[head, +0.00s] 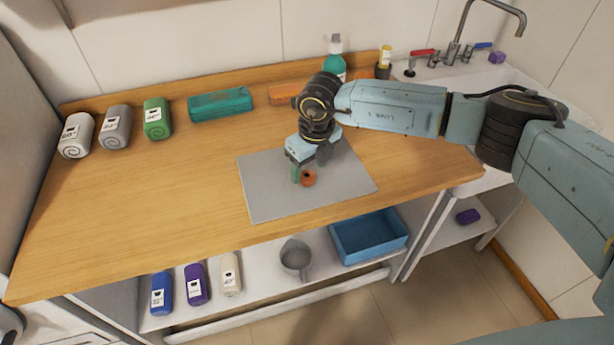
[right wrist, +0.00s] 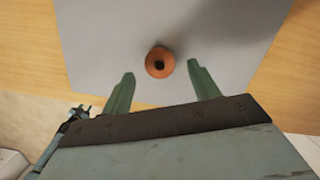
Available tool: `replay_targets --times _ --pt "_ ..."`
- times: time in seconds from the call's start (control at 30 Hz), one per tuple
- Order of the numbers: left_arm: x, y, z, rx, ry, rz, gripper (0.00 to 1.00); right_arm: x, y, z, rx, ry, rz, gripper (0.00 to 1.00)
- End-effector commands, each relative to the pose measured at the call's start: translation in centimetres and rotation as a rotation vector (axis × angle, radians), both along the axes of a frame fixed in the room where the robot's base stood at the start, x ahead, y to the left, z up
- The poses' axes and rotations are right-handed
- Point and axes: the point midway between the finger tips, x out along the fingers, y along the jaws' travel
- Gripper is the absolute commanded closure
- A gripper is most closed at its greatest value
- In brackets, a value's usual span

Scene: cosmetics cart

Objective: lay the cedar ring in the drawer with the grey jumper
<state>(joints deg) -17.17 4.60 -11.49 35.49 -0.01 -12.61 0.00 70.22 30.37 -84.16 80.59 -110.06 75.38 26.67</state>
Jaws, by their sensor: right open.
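The cedar ring (head: 308,178), a small orange-brown ring with a dark hole, lies flat on a grey mat (head: 268,202) on the wooden counter. In the right wrist view the ring (right wrist: 150,66) sits just beyond the fingertips, roughly centred between them. My right gripper (head: 303,172) is low over the mat beside the ring, pointing down. Its green fingers (right wrist: 161,75) are spread and empty. Contact with the ring cannot be told. My left gripper is not in view.
A teal case (head: 220,104), orange block (head: 284,95) and green bottle (head: 336,62) are behind. Below are a pot (head: 295,257) and blue tray (head: 369,238). The counter's front left is clear.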

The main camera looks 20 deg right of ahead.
Motion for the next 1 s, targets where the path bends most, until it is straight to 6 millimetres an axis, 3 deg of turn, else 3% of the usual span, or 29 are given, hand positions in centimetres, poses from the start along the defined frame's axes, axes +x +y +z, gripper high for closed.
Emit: replay_targets --times 0.2,0.43,0.8,1.0 --pt "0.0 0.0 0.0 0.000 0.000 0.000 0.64 0.4 0.1 -2.3 0.001 0.001 -0.001 0.39" --pt "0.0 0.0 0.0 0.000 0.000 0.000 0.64 0.4 0.1 -2.4 0.001 0.000 0.000 0.39" --pt "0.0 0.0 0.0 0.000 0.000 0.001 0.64 0.4 0.1 -2.4 0.001 0.000 0.000 0.87" --pt "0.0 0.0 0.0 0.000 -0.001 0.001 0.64 0.4 0.1 -2.3 0.001 0.000 -0.001 0.90"
